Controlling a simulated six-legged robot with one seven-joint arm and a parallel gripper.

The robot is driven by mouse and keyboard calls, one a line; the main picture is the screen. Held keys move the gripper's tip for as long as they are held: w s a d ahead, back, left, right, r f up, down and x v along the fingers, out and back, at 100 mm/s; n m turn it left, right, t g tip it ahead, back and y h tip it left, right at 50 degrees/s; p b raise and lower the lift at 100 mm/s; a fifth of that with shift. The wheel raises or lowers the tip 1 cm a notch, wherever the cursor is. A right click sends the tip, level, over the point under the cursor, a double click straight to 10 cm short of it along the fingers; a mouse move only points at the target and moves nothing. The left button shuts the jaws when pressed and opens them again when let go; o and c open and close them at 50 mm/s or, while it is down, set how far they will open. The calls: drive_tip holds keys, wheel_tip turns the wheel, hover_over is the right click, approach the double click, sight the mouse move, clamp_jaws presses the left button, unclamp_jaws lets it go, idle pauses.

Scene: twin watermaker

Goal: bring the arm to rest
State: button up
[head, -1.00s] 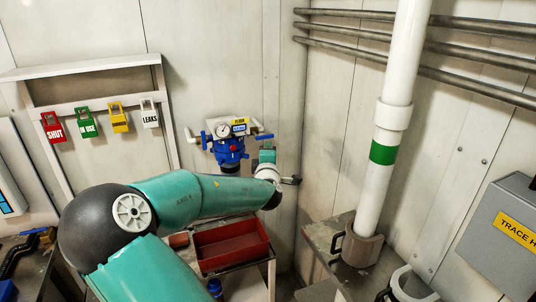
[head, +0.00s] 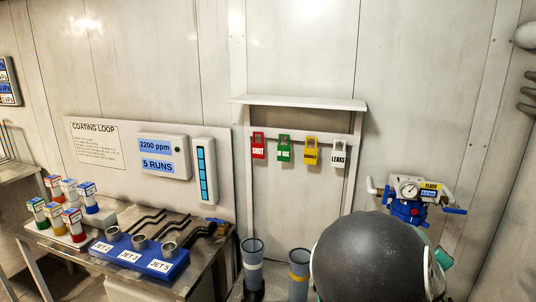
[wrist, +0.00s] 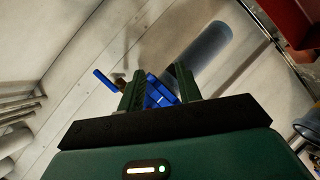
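In the wrist view, my gripper (wrist: 159,80) has its two dark green fingers standing apart. A blue fitting (wrist: 160,94) with a blue lever (wrist: 104,78) shows in the gap, seemingly beyond the fingers; no contact is clear. In the head view, my arm's black joint (head: 370,258) fills the lower right, with a little teal link (head: 442,260) behind it. My gripper is hidden there. The blue valve with a round gauge (head: 409,190) and a blue handle sits on the wall just above and right of that joint.
Hanging tags (head: 284,148) line a wall rack. A left bench carries a blue block of cups (head: 138,257) and several coloured-cap bottles (head: 70,210). Two grey tubes (head: 252,262) stand close left of my arm. A red tray (wrist: 297,22) shows in the wrist view.

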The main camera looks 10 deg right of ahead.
drive_tip(key=a+r+m+y, duration=0.25)
drive_tip(key=a+y, duration=0.55)
drive_tip(key=a, duration=1.6)
drive_tip(key=s+a+r+g+y, duration=0.1)
drive_tip(key=s+a+r, duration=0.1)
drive_tip(key=s+a, duration=0.5)
drive_tip(key=s+a+r+g+y, duration=0.1)
drive_tip(key=s+a+r, duration=0.2)
drive_tip(key=s+a, duration=0.5)
drive_tip(key=a, duration=0.3)
drive_tip(key=shift+r+g+y, duration=0.25)
drive_tip(key=shift+g+y, duration=0.05)
drive_tip(key=shift+y, duration=0.1)
